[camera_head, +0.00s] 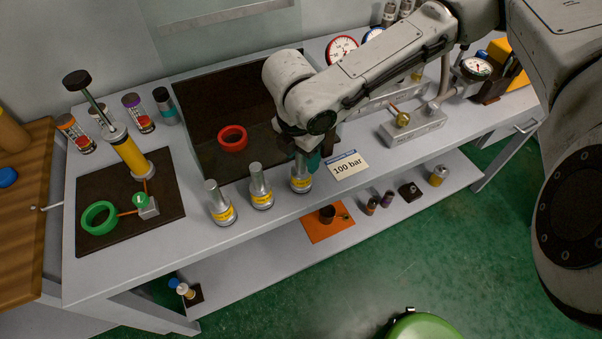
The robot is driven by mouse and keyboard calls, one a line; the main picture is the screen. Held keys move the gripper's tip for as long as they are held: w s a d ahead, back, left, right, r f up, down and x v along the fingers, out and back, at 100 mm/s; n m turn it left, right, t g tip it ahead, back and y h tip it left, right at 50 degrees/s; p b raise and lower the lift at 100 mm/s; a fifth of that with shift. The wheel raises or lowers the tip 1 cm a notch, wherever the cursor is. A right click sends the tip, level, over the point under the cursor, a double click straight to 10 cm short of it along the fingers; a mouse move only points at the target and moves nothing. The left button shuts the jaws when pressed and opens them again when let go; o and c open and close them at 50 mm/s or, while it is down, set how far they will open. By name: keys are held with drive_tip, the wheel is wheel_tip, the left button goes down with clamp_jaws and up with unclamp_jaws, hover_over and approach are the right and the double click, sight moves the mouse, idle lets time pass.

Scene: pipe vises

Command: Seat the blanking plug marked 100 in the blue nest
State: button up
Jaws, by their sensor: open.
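Three metal plugs with yellow bands stand in a row at the bench's front edge: a left plug (221,205), a middle plug (260,188) and a right plug (300,180). Their markings are too small to read. My gripper (301,161) is open, pointing down at the top of the right plug; its fingers are mostly hidden by my arm, and I cannot tell whether they touch the plug. A teal part (314,160) shows just behind the right plug, partly covered; I cannot tell whether it is the blue nest. No other blue nest is clearly visible.
A card reading "100 bar" (347,165) lies right of the plugs. A red ring (232,138) sits in the dark recessed tray (205,105). A hand pump (126,150) and green ring (99,217) are at left. A metal block with brass fitting (413,128) is at right.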

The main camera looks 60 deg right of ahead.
drive_tip(key=shift+f, duration=0.2)
clamp_jaws()
idle(0.4)
